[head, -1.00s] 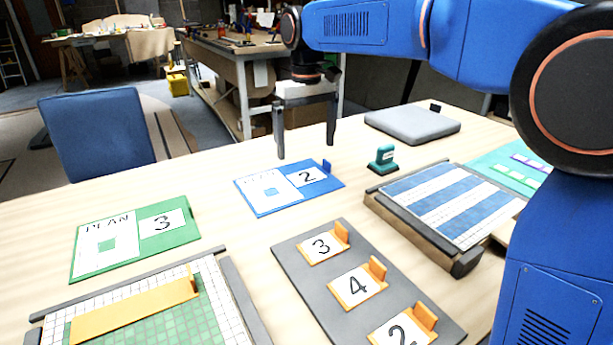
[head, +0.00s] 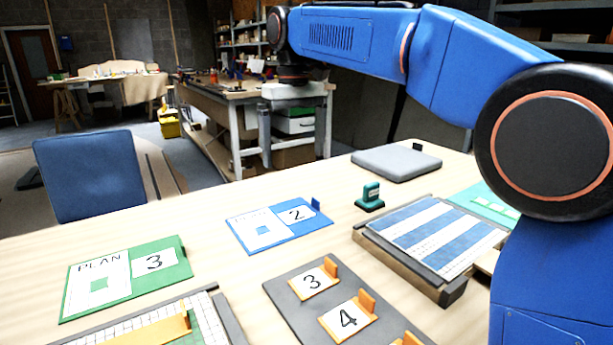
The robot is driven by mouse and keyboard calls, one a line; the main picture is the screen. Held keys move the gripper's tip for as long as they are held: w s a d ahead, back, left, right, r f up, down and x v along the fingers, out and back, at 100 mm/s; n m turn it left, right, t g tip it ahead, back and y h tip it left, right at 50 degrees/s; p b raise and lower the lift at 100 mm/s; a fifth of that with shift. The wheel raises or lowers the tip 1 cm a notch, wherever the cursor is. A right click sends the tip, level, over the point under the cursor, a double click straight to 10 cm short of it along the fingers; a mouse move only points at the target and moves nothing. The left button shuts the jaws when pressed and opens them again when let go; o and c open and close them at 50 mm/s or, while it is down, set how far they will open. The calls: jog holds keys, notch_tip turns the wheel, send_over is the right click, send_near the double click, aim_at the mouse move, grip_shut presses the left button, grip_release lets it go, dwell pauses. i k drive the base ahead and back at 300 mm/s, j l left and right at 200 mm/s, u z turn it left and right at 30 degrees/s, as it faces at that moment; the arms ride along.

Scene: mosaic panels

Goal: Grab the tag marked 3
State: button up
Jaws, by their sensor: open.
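The tag marked 3 (head: 313,283) is a white card with an orange edge and an upright orange tab. It lies on a grey tray (head: 283,296) at the bottom middle. The tag marked 4 (head: 347,320) lies below it on the tray. A third orange-tabbed tag (head: 408,341) is cut off by the bottom edge, its number out of view.
A green plan board (head: 125,290) also bears a 3; a blue plan board (head: 277,240) bears a 2. A teal stamp (head: 370,196), grey pad (head: 396,162) and blue-and-white striped panel (head: 440,232) stand right. A yellow bar (head: 145,332) crosses a grid panel at bottom left.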

aim_at(306, 285)
jog(key=k, duration=0.9)
